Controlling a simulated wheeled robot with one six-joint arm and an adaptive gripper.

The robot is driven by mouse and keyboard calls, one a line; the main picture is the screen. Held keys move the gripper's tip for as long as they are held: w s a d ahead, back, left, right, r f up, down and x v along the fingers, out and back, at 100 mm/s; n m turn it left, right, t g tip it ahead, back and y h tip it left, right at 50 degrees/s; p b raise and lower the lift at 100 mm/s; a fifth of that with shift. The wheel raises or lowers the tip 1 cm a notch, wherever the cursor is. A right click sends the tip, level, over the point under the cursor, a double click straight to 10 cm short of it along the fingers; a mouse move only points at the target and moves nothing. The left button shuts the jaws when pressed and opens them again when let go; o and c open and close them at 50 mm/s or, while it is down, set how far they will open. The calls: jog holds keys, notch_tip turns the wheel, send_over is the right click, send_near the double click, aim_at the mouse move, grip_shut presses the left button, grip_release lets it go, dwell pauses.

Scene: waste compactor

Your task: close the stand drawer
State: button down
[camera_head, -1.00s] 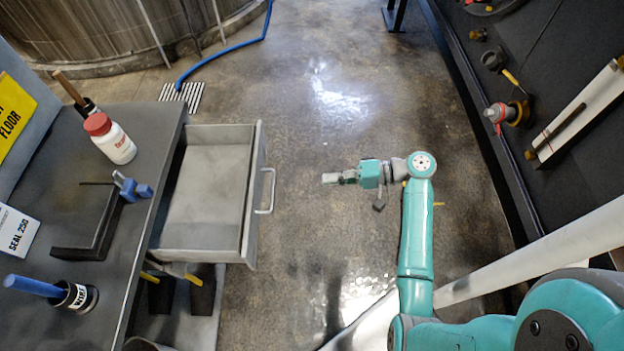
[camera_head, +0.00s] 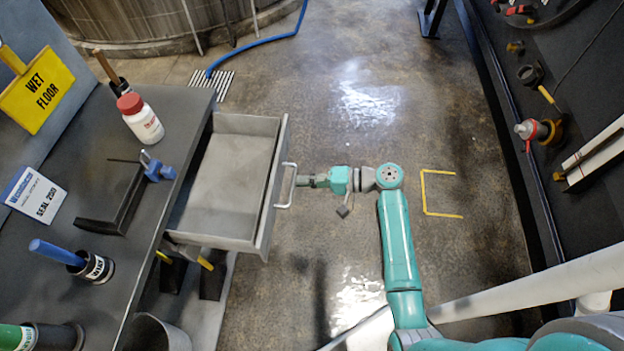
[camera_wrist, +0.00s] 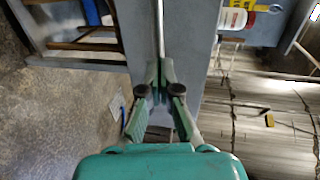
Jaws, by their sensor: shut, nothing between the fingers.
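The stand drawer (camera_head: 226,184) is pulled out from the right side of the grey stand (camera_head: 133,150) and looks empty. Its pale bar handle (camera_head: 287,187) faces right, towards my gripper. My gripper (camera_head: 302,181) is level with the handle, pointing left, its tips at or very near the bar. I cannot tell whether they touch. In the wrist view my gripper (camera_wrist: 159,75) is shut and holds nothing. A grey panel, seemingly the drawer front (camera_wrist: 193,55), lies ahead, with a thin bar, seemingly the handle (camera_wrist: 160,28), in line with the fingertips.
On the stand are a white bottle (camera_head: 143,122), a blue clamp (camera_head: 157,170), a seal card (camera_head: 36,194) and a blue-handled tool (camera_head: 55,252) in a cup. A bin (camera_head: 165,335) stands below. A dark panel with valves (camera_head: 540,131) is at the right. Floor between is clear.

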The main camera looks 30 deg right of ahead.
dwell(0.3)
send_over(224, 182)
jog(key=shift+s+d, duration=0.3)
jog(key=shift+d, duration=0.1)
jog(key=shift+w+a+r, duration=0.1)
jog(key=shift+w+a, duration=0.2)
jog(key=shift+a, duration=0.1)
jog(key=shift+r, duration=0.1)
